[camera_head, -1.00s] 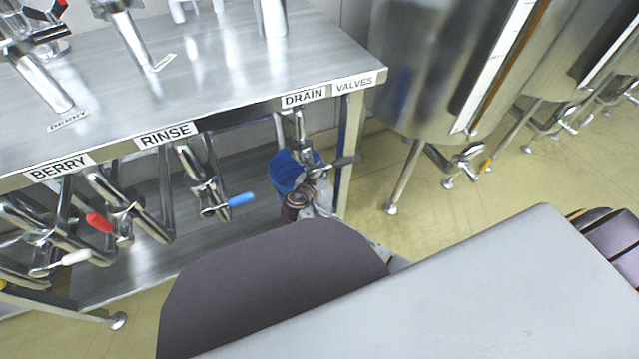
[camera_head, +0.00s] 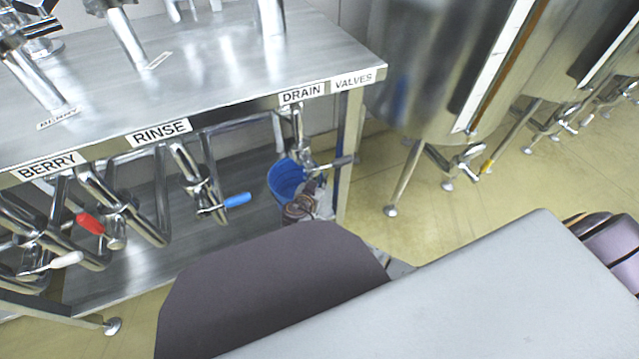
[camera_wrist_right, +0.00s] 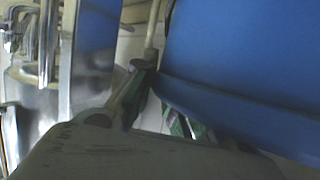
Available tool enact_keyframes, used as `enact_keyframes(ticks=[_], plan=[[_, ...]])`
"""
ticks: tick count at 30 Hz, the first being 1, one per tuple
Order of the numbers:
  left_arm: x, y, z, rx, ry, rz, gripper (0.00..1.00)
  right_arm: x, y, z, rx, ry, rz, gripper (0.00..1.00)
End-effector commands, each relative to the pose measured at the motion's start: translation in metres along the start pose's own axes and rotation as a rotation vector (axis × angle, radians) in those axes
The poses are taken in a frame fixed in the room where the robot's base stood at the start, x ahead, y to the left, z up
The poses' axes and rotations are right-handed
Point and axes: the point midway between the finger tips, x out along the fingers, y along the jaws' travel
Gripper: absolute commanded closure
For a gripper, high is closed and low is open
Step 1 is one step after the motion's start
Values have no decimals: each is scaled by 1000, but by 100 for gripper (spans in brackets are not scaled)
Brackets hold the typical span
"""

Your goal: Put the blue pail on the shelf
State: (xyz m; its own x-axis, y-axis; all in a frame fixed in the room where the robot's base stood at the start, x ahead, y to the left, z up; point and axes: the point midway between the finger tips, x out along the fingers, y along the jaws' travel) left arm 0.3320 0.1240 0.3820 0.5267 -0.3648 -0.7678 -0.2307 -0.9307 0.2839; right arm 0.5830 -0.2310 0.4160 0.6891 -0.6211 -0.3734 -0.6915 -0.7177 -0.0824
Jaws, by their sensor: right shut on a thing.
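The blue pail (camera_head: 284,177) is under the right end of the steel bench, beneath the drain valve, above or on the lower shelf (camera_head: 133,262); I cannot tell if it touches. The drain valve pipe and my right gripper (camera_head: 312,205) hide part of it. My right gripper is shut on the pail, at its near side. In the right wrist view the pail (camera_wrist_right: 245,75) fills the upper right, close against the fingers (camera_wrist_right: 172,115). My left gripper is not in view.
Valves with red (camera_head: 90,223), white (camera_head: 66,260) and blue (camera_head: 237,200) handles hang below the bench top (camera_head: 200,75). A bench leg (camera_head: 348,150) stands right of the pail. Large steel tanks (camera_head: 430,60) stand at the right. The floor (camera_head: 500,200) between is clear.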

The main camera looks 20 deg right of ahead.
Motion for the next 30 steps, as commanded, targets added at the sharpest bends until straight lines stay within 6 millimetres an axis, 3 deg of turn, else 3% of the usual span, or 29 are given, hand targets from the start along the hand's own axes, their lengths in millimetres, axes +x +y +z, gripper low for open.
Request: enact_keyframes(ticks=[14, 15, 20, 30], plan=[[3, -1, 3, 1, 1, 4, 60, 2, 0, 4, 2, 1, -1, 100], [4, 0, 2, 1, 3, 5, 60, 2, 0, 5, 1, 0, 0, 85], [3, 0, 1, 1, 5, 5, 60, 2, 0, 4, 1, 0, 0, 64], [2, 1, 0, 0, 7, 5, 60, 2, 0, 4, 0, 1, 0, 64]])
